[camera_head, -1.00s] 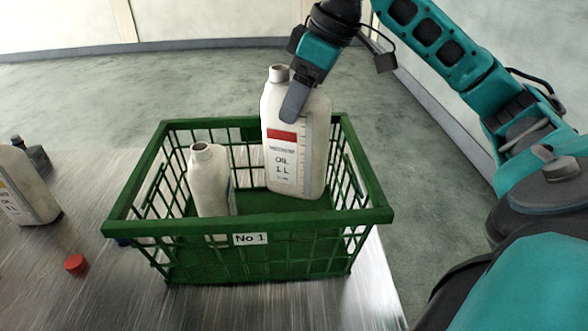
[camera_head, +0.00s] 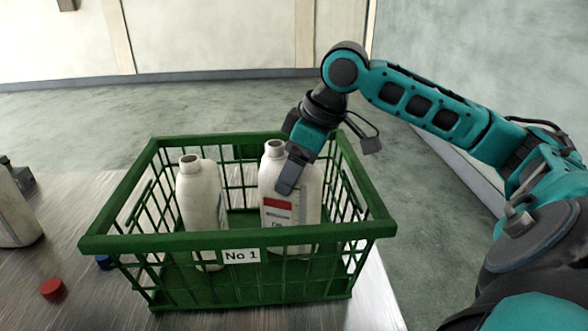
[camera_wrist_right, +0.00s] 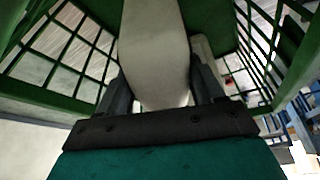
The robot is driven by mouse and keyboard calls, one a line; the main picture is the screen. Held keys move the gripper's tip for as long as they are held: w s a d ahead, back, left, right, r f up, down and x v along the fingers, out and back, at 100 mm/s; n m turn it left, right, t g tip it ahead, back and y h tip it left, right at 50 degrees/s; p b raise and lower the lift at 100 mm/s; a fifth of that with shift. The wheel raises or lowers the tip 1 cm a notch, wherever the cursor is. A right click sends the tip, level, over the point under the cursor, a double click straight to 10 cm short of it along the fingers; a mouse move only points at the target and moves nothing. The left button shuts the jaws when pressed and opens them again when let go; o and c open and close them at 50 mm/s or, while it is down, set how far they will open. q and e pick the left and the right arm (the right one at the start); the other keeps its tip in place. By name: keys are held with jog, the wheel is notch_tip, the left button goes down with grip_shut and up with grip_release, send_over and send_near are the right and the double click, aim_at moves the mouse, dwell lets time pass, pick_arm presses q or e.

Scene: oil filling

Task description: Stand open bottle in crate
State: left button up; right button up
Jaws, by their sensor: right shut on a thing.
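A white open bottle (camera_head: 308,205) with a red-banded label is inside the right part of the green crate (camera_head: 170,243), upright. My right gripper (camera_head: 289,180) is shut on its upper part; the bottle also shows between the fingers in the right wrist view (camera_wrist_right: 155,50). The bottle's lower part is behind the crate's front wall, and I cannot tell whether it touches the floor. A second white open bottle (camera_head: 200,200) stands in the left part of the crate. My left gripper is not in view.
The crate, labelled No 1, stands on a shiny metal table (camera_head: 60,280). Another white bottle (camera_head: 12,215) and a dark object (camera_head: 22,176) are at the left edge.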

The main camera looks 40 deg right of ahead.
jog(key=shift+f, duration=0.15)
jog(key=o, duration=1.3)
jog(key=shift+o, duration=0.2)
jog(key=p+v, duration=0.1)
jog(key=v, duration=1.1)
jog(key=shift+p, duration=0.35)
